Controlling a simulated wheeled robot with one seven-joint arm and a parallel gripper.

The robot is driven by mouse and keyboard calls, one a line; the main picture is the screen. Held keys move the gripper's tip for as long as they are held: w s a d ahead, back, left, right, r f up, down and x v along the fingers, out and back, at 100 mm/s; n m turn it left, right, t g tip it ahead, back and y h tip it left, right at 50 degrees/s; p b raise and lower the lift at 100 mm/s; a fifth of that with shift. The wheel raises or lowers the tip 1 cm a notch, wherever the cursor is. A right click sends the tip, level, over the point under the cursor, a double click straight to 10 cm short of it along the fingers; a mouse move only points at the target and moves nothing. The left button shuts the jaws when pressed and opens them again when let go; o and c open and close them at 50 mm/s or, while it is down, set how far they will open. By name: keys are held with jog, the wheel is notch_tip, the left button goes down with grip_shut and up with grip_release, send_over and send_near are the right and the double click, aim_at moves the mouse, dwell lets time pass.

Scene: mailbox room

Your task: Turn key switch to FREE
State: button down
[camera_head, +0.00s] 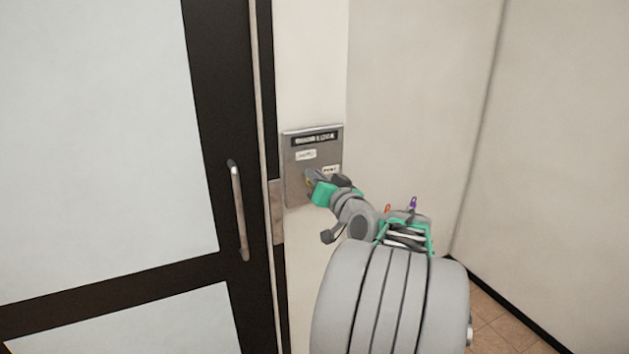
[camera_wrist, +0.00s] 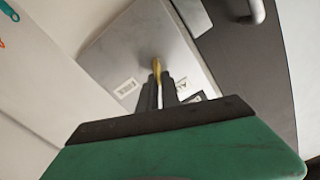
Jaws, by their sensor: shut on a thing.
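The key switch is a grey metal panel (camera_head: 296,184) on the pale wall beside the door. It has a dark label strip on top and small white labels below, one at left and one at right; their words are too small to read surely. My gripper (camera_head: 313,179) is at the panel's lower middle. In the wrist view my gripper (camera_wrist: 166,92) is shut on a brass-coloured key (camera_wrist: 157,66), which stands against the panel plate (camera_wrist: 135,45). The fingers cover part of the key, and its exact turn angle is hard to tell.
A dark-framed glass door (camera_head: 215,130) with a vertical metal handle (camera_head: 238,210) stands left of the panel. A plain wall (camera_head: 420,90) is at the right, with tiled floor (camera_head: 490,320) at the lower right.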

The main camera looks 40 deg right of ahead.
jog(key=m, duration=0.3)
jog(key=shift+d+f+m, duration=0.1)
jog(key=shift+d+m, duration=0.1)
jog(key=shift+m, duration=0.2)
jog(key=shift+s+d+f+m+p, duration=0.15)
jog(key=shift+m+p, duration=0.35)
jog(key=shift+m, duration=1.05)
jog(key=shift+w+f+m+p, duration=0.15)
jog(key=shift+m+p, duration=0.35)
jog(key=shift+m, duration=1.1)
jog(key=shift+s+d+f+m+p, duration=0.15)
jog(key=shift+m+p, duration=0.35)
jog(key=shift+m, duration=1.05)
jog(key=shift+f, duration=0.1)
jog(key=c, duration=1.6)
grip_release()
jog(key=shift+o, duration=0.2)
jog(key=shift+f, duration=0.1)
